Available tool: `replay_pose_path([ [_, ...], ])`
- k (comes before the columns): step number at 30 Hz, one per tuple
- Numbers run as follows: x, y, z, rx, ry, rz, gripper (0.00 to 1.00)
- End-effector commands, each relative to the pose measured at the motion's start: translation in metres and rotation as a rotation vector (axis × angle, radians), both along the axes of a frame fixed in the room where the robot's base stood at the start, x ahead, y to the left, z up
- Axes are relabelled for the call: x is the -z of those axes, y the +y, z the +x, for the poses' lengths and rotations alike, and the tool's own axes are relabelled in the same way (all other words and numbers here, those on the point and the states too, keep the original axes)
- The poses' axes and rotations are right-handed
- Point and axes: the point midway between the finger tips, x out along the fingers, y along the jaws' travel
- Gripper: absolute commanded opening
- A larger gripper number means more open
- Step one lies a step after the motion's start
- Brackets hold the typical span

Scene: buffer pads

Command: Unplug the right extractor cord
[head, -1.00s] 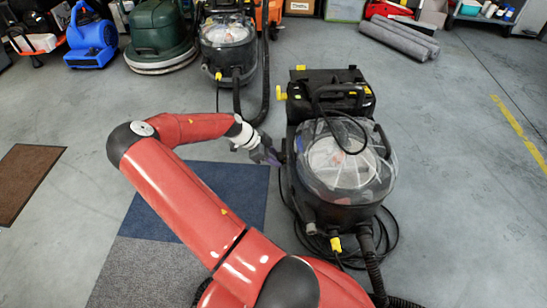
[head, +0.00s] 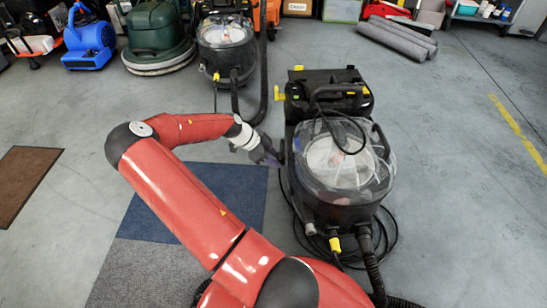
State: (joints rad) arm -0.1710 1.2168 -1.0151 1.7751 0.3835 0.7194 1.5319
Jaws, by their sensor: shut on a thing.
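The right extractor (head: 340,165) is a black machine with a clear dome lid, standing right of centre in the head view. Its black cord (head: 392,240) lies in loops on the floor around its base, and a loop of thin cable also hangs over the lid. A yellow part (head: 335,244) shows low on its front. My gripper (head: 276,160) is at the extractor's left side, close against the body. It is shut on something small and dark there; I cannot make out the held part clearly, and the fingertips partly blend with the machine.
A second extractor (head: 228,45) stands behind, with a dark hose beside it. A green machine (head: 158,35) and a blue blower (head: 90,40) are at the back left. Blue and grey mats (head: 225,190) lie under my arm.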

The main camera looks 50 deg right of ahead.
Motion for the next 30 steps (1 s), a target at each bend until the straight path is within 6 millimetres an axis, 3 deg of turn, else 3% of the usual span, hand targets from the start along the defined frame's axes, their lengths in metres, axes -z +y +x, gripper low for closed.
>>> replay_pose_path([
  [27, 0.0000, -0.0046, -0.0043, 0.000, 0.000, 0.000, 0.00],
  [28, 0.0000, -0.0046, -0.0043, 0.000, 0.000, 0.000, 0.33],
  [30, -0.0001, -0.0046, -0.0044, 0.001, 0.000, 0.000, 0.42],
])
